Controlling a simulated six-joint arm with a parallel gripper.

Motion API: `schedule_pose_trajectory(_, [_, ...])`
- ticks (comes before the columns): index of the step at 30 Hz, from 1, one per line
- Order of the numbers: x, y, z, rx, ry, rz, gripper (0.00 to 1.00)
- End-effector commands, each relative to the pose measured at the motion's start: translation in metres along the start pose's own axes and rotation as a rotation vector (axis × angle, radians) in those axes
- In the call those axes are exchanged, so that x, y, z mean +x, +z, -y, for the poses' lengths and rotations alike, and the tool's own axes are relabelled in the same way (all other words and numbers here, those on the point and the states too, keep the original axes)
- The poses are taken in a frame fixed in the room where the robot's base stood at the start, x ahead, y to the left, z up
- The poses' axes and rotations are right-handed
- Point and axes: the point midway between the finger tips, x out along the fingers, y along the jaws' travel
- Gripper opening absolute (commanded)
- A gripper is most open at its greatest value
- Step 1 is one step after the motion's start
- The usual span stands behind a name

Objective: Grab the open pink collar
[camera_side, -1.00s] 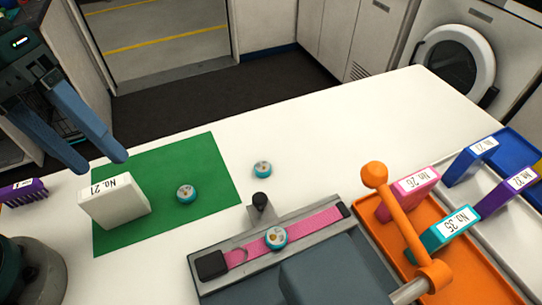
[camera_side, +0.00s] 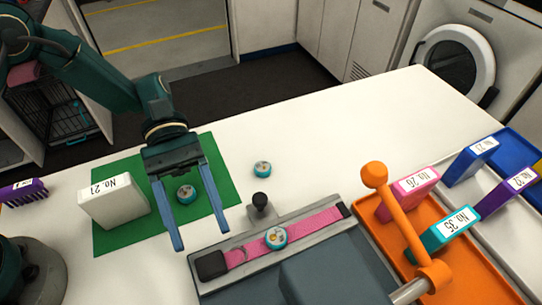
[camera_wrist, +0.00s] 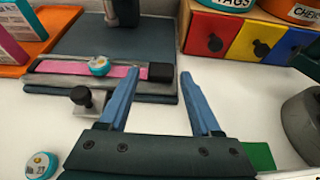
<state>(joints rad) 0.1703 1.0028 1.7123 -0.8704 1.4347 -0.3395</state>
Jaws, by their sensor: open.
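The open pink collar (camera_side: 313,225) lies flat and stretched out in a grey holder (camera_side: 225,283), with a black buckle (camera_side: 211,265) at its left end. A round teal-rimmed tag (camera_side: 276,238) sits on the collar's middle. In the wrist view the collar (camera_wrist: 72,68) lies beyond the fingertips, up and to the left, its buckle end (camera_wrist: 161,72) nearest. My gripper (camera_side: 202,232) is open and empty, above the table near the green mat's front edge. It also shows in the wrist view (camera_wrist: 160,82). The fingers are apart from the collar.
A black-knobbed post (camera_side: 260,201) stands at the holder's back edge. An orange lever (camera_side: 393,215) rises beside the orange tray (camera_side: 480,270) with numbered boxes. Another tag (camera_side: 262,169) lies nearby.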

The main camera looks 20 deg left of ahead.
Motion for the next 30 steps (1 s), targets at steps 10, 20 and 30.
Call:
schedule_pose_trajectory(10, [0.039,-0.001,0.003,-0.008,-0.014,0.008,0.65])
schedule_pose_trajectory(20, [0.054,-0.001,0.003,-0.007,-0.009,0.006,0.65])
schedule_pose_trajectory(30, [0.054,-0.001,0.002,-0.007,-0.009,0.006,0.00])
